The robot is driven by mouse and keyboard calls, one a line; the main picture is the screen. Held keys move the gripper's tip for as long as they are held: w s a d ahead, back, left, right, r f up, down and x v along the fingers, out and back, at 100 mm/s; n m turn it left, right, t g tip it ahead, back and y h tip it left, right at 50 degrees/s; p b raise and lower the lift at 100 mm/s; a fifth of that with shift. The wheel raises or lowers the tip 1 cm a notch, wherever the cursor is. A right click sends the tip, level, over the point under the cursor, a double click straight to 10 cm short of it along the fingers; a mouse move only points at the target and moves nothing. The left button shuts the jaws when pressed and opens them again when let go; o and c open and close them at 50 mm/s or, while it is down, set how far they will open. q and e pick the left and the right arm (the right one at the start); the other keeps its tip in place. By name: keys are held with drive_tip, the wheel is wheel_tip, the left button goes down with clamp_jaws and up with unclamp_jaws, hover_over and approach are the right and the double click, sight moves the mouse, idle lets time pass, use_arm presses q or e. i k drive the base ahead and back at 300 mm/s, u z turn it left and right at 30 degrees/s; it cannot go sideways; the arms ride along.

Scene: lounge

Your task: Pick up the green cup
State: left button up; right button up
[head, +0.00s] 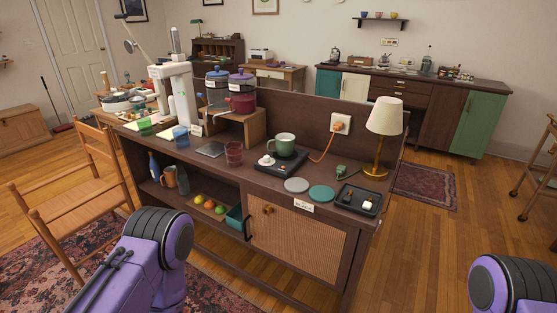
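A green cup (284,144) with a pale inside stands upright on a dark square pad or plate on top of the brown cabinet (215,174), near the middle of the head view. Its handle seems to be on the left side. A small white object (266,161) lies on the same pad, just left of the cup. Only purple links of my arms show, at the bottom left and bottom right corners. Both grippers are out of view.
A reddish glass (233,153) stands left of the cup. Coasters (321,193), a black tray (357,201) and a lamp (385,118) are to the right. An orange cord (324,147) runs from the wall socket behind. A wooden chair (85,185) stands at the left.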

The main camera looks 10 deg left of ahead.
sight(282, 146)
drive_tip(key=z, duration=0.8)
drive_tip(key=i, duration=0.7)
drive_tip(key=u, duration=0.25)
